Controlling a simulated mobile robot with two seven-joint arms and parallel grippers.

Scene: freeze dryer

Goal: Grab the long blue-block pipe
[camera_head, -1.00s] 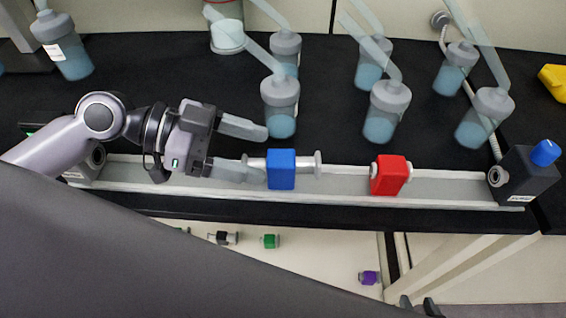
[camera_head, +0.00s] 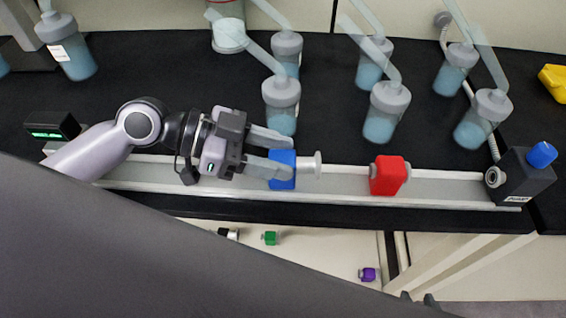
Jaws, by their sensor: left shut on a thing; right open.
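The long blue-block pipe has a blue block (camera_head: 283,184) and a pale flanged end (camera_head: 311,165) that sticks out to the right. It lies along the pale channel at the front edge of the black bench. My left gripper (camera_head: 289,156) is shut on the blue block, one finger on its far side and one across its near side. The fingers and hand hide part of the block and the pipe's left end. My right gripper is not in view.
A red block (camera_head: 387,175) sits in the channel (camera_head: 440,190) to the right, before a dark valve box with a blue knob (camera_head: 541,154). Blue-filled flasks (camera_head: 281,105) hang close behind the gripper. Green (camera_head: 270,238) and purple (camera_head: 368,274) pieces lie lower down.

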